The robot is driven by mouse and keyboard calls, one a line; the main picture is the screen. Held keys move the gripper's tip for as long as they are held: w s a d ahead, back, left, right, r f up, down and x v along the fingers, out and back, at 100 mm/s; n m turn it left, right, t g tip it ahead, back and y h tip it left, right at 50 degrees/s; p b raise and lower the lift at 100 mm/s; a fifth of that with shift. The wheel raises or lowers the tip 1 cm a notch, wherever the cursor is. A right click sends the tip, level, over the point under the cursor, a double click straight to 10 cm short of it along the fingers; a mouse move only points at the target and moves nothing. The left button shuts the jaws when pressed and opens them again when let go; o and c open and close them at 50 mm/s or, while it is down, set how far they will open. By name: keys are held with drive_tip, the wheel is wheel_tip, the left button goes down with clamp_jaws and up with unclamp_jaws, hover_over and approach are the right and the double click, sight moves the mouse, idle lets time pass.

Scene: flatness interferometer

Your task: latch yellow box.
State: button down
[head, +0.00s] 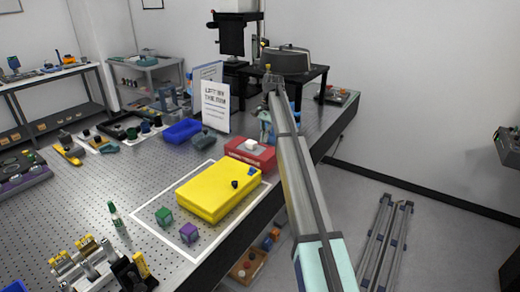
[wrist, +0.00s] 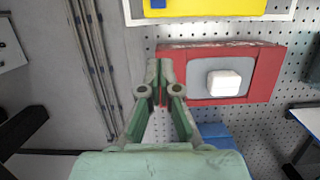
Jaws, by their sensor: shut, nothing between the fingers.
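The yellow box (head: 212,196) lies flat in a white-outlined area on the perforated table, and its lid looks closed. A small dark knob (head: 235,184) and a blue piece (head: 251,171) show on its right part. In the wrist view only a strip of the yellow box (wrist: 220,7) shows at the top, with a blue piece (wrist: 158,3) at its left end. My gripper (wrist: 161,68) is shut and empty, with its fingertips beside the left end of the red box and apart from the yellow box. In the head view my arm mostly hides the gripper.
A red box (head: 258,158) with a white button stands just behind the yellow box. Green (head: 164,217) and purple (head: 189,233) cubes lie in front of it. A sign (head: 215,108) and blue tray (head: 182,131) stand farther back. The table's right edge is close.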

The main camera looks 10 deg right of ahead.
sight(249, 174)
drive_tip(key=s+a+f+p, duration=0.1)
drive_tip(key=f, duration=0.2)
drive_tip(key=s+a+f+p, duration=0.1)
drive_tip(key=f+p, duration=0.1)
drive_tip(key=s+a+f+p, duration=0.1)
drive_tip(key=s+a+f, duration=0.1)
drive_tip(key=f, duration=0.1)
drive_tip(key=shift+f+p, duration=0.35)
drive_tip(key=shift+s+a+f, duration=0.2)
drive_tip(key=shift+s+a, duration=0.05)
drive_tip(key=shift+a, duration=0.1)
drive_tip(key=s+a, duration=0.2)
drive_tip(key=shift+s+a, duration=0.3)
drive_tip(key=shift+s, duration=0.1)
drive_tip(key=shift+w, duration=0.1)
